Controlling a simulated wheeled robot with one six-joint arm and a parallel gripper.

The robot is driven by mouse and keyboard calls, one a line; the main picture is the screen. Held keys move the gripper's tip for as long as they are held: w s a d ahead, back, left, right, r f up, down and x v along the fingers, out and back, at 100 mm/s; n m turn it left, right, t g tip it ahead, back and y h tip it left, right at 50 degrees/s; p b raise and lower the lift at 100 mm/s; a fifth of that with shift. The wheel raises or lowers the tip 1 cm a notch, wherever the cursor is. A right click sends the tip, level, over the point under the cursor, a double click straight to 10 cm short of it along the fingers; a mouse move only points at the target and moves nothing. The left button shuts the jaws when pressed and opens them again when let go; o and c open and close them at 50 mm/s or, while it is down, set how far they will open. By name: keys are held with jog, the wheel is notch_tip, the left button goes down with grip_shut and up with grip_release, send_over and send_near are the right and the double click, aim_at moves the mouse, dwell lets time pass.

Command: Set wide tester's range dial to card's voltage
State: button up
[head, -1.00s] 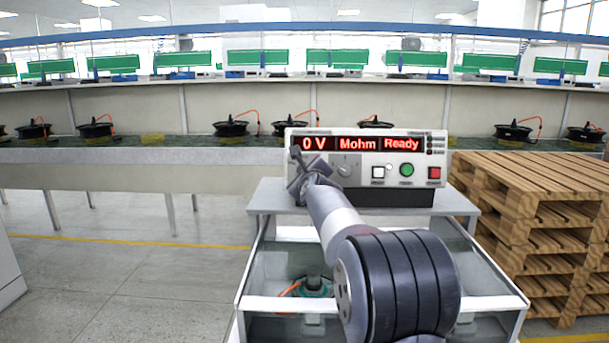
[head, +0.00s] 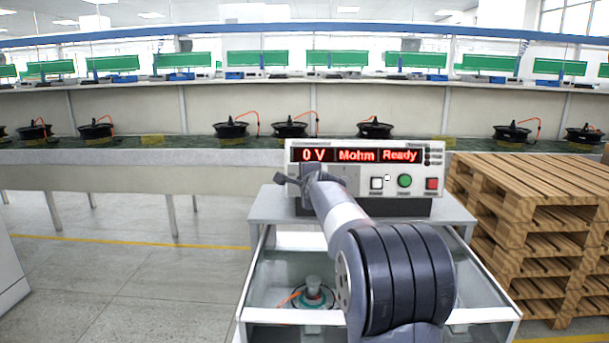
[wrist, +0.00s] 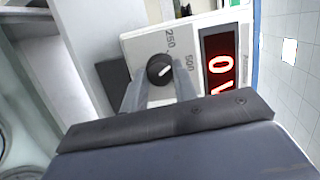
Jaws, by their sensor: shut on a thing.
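The wide tester (head: 365,153) stands on a small grey table, with red displays reading 0 V, Mohm and Ready. Its black range dial (wrist: 159,69) shows in the wrist view, with the labels 250 and 500 beside it. The dial's white mark points up and right in that view, roughly towards 500. My gripper (wrist: 160,88) has one finger on each side of the dial and is shut on it. In the head view my gripper (head: 290,180) is at the tester's left front, and my arm hides the dial. I cannot make out the card.
White, green and red buttons (head: 404,181) line the tester's right front. Stacked wooden pallets (head: 535,220) stand close on the right. A hub motor (head: 313,293) sits inside the glass-sided stand below. The floor at left is open. A long bench (head: 120,150) with several motors runs behind.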

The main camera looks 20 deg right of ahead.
jog(key=n+g+p, duration=0.1)
jog(key=n+p, duration=0.4)
jog(key=p, duration=0.1)
jog(key=shift+r+h+p, duration=0.15)
jog(key=shift+h+p, duration=0.15)
dwell(0.4)
jog(key=o, duration=1)
jog(key=shift+c, duration=0.2)
jog(key=b+v, duration=0.1)
jog(key=v, duration=0.9)
jog(key=shift+s+r, duration=0.2)
jog(key=shift+s, duration=0.05)
jog(key=shift+a, duration=0.1)
